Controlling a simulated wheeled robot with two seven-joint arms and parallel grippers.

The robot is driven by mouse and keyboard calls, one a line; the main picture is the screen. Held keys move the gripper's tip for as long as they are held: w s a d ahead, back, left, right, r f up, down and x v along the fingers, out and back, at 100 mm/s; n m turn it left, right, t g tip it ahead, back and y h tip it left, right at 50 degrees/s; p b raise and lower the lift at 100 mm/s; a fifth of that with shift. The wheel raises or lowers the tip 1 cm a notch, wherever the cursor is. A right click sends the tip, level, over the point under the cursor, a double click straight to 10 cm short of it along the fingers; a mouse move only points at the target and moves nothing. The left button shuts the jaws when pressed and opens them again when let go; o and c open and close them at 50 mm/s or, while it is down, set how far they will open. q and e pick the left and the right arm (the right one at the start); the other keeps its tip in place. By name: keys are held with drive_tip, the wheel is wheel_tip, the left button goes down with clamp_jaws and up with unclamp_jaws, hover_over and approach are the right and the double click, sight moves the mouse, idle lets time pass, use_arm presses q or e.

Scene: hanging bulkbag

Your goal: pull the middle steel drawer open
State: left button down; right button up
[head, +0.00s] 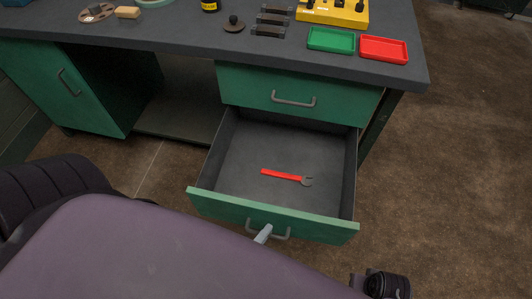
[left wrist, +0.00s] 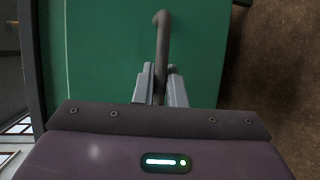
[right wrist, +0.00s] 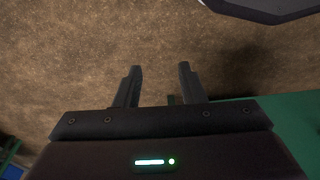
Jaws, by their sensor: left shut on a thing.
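The middle steel drawer (head: 275,216) has a green front and a dark grey inside. It stands pulled far out from under the bench top in the head view. A red-handled wrench (head: 285,176) lies on its floor. My left gripper (head: 264,234) is at the drawer's grey bar handle (head: 282,235). In the left wrist view its two fingers (left wrist: 160,88) are shut on the handle bar (left wrist: 161,40), one on each side. My right gripper (right wrist: 158,70) is open and empty above the brown floor in the right wrist view.
A green drawer (head: 295,95) above is shut. A green cabinet door (head: 65,85) is at the left. The bench top (head: 180,28) bears a green tray (head: 331,39), a red tray (head: 384,49) and a yellow block (head: 334,13). Bare floor (head: 460,180) lies to the right.

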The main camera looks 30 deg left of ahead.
use_arm(q)
drive_tip(key=shift+d, duration=0.1)
drive_tip(key=c, duration=1.8)
unclamp_jaws()
drive_tip(key=shift+s, duration=0.15)
